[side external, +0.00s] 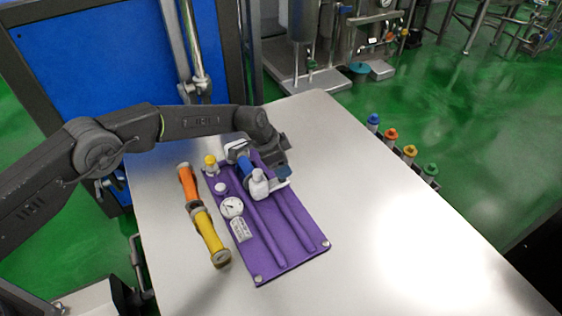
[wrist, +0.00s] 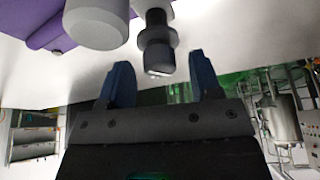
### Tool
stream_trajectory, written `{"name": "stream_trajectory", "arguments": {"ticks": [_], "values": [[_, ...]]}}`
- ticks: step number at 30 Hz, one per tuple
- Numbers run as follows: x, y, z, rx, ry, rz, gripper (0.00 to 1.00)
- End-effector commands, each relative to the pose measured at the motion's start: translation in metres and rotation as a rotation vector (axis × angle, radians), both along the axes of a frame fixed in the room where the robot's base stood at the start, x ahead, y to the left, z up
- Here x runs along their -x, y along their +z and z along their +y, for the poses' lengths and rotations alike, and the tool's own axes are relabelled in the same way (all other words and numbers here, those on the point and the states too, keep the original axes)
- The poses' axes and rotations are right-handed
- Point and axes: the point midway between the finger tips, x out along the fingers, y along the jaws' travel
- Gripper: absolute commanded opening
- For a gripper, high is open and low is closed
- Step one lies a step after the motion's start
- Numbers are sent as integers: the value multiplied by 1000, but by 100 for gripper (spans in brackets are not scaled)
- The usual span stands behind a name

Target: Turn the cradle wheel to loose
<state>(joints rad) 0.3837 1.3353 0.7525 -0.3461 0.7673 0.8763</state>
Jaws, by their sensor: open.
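A purple fixture plate (side external: 292,232) lies on the table, with a blue cylinder (side external: 246,168) held in a pale cradle at its far end. A pale rounded knob (side external: 259,184) stands at the cradle's near side. My gripper (side external: 284,172) is at the right side of the cradle. In the wrist view my gripper (wrist: 160,66) is open, its two blue fingers apart. A dark grey stepped knob (wrist: 157,42) lies just beyond the gap between them, with no finger visibly touching it. I cannot tell for sure which part is the cradle wheel. My wrist partly hides the cradle's far side.
A round gauge (side external: 232,207) and a yellow-topped fitting (side external: 211,164) sit on the plate's left side. Orange (side external: 187,184) and yellow (side external: 210,236) cylinders lie left of it. Several coloured-capped items (side external: 410,153) line the table's right edge. The table's right half is clear.

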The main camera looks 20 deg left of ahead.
Motion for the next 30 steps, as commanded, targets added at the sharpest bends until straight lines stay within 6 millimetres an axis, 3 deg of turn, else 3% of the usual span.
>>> {"name": "stream_trajectory", "arguments": {"ticks": [9,25,30], "values": [[0,-3,-1,0,0,0,58],[0,-2,-1,0,0,0,9],[0,-2,-1,-1,8,-1,9]]}}
